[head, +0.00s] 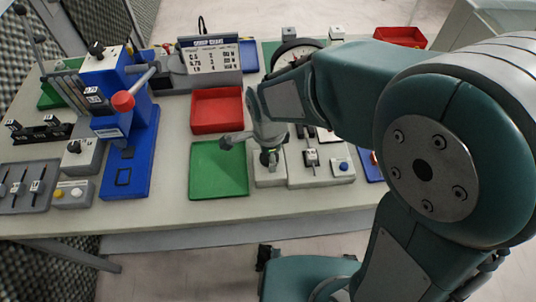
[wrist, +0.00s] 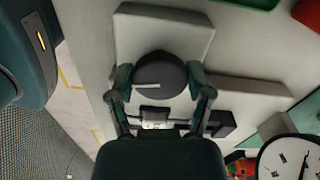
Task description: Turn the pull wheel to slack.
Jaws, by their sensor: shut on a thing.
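A dark round wheel (wrist: 165,75) with a white pointer line sits on a pale grey box (wrist: 170,22) in the wrist view. The line points to the left there. My gripper (wrist: 158,88) is shut on the wheel, with one finger on each side of its rim. A small label plate (wrist: 155,118) shows below the wheel, and its text is too small to read. In the head view my gripper (head: 269,157) reaches down onto the pale box (head: 268,179) at the table's front. There, the wheel is mostly hidden by the gripper.
A green tray (head: 219,183) lies just left of the box, with a red tray (head: 216,110) behind it. A switch panel (head: 318,170) stands close on the right. A blue stand with a red knob (head: 123,101) is farther left. A round dial (head: 294,50) is behind.

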